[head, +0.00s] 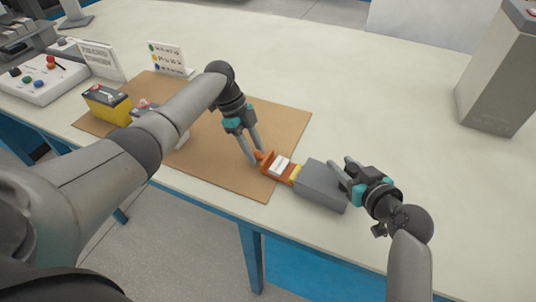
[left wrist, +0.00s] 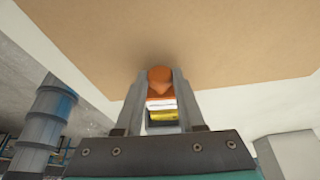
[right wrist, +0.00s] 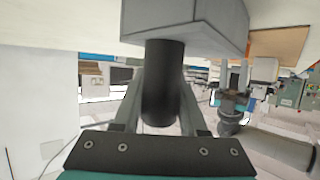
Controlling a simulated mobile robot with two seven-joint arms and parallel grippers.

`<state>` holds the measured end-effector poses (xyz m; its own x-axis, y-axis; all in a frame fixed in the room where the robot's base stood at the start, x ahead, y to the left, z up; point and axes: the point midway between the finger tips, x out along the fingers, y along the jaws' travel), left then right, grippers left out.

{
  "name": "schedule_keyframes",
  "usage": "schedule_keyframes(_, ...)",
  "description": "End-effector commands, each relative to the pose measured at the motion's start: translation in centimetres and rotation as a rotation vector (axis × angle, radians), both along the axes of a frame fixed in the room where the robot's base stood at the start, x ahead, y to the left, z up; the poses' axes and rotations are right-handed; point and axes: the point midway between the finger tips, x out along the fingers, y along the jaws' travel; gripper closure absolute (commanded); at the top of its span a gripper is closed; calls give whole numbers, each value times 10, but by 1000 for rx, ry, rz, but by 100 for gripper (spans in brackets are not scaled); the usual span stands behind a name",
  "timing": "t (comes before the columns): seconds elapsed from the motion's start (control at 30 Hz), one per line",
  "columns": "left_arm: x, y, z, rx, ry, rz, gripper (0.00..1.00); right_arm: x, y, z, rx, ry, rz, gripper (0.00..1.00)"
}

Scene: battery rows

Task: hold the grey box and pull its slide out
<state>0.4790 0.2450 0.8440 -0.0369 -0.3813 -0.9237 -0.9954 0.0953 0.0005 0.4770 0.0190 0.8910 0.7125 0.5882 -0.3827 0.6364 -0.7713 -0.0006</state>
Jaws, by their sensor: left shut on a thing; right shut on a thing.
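The grey box (head: 320,184) lies near the table's front edge, just right of the brown mat. Its orange slide (head: 269,166) sticks out of the left end, with a white piece (head: 279,164) and a yellow piece (head: 295,173) showing in it. My left gripper (head: 254,157) is shut on the slide's orange knob, which shows between the fingers in the left wrist view (left wrist: 159,74). My right gripper (head: 343,166) is shut on a dark round handle (right wrist: 163,90) of the box. The slide's inner end is hidden in the box.
The brown mat (head: 215,172) holds a yellow-and-black battery (head: 107,105) and another partly hidden behind my left arm. Sign cards (head: 168,58) and a button panel (head: 42,80) stand behind. A tall grey container (head: 500,75) stands at right. The table's middle back is clear.

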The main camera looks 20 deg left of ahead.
Motion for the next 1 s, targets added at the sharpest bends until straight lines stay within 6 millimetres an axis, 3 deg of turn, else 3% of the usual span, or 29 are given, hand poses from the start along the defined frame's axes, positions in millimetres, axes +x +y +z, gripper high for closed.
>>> schedule_keyframes(0.3, 0, 3, 0, 3, -2, 1, 100, 0, -1, -1, -4, 1, -2, 100)
schedule_keyframes(0.33, 0, 3, 0, 3, -2, 1, 60, 0, -2, -1, -4, 1, -2, 100)
schedule_keyframes(0.57, 0, 3, 0, 1, -1, 0, 34, 0, -1, -1, -4, 1, -2, 100)
schedule_keyframes(0.87, 0, 3, 2, 1, -1, 0, 33, 0, -1, -1, -3, 1, -1, 100)
schedule_keyframes(1.0, 1, 9, 15, 1, -3, 1, 33, 0, -1, -1, -3, 1, -1, 100)
